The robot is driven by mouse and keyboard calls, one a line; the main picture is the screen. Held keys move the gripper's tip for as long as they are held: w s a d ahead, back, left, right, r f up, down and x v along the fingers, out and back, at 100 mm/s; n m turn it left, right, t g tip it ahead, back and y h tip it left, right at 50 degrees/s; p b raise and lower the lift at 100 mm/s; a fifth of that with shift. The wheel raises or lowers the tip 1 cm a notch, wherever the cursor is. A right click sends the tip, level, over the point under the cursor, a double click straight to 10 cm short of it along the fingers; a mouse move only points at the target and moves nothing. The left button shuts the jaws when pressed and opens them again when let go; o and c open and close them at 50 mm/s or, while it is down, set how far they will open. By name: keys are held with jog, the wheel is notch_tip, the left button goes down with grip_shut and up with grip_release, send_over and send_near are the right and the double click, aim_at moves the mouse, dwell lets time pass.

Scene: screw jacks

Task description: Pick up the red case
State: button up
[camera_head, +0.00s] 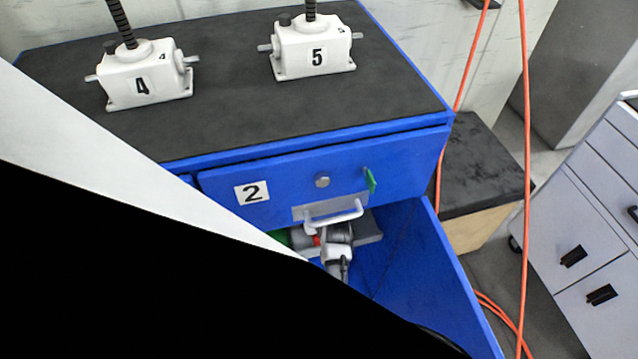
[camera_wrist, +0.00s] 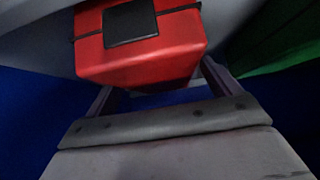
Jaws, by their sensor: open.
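The red case (camera_wrist: 140,58) fills the upper middle of the wrist view. It has a black square patch on top and a dark strap or seam across it. My gripper (camera_wrist: 157,88) is open, with one finger at each side of the case's near end. I cannot tell whether the fingers touch it. In the head view, my gripper (camera_head: 318,240) is partly seen low inside the open blue compartment below drawer 2; the case cannot be clearly made out there.
Drawer 2 (camera_head: 220,178), with a white handle (camera_head: 335,214), is shut just above my wrist. The blue cabinet door (camera_head: 440,285) stands open at right. Screw jacks 4 (camera_head: 150,90) and 5 (camera_head: 300,57) stand on the black top. Orange cables (camera_head: 526,120) hang at right.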

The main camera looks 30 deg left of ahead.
jog(key=shift+c, duration=0.4)
jog(key=c, duration=1.2)
jog(key=shift+w, duration=0.1)
jog(key=shift+c, duration=0.5)
jog(key=shift+r, duration=0.15)
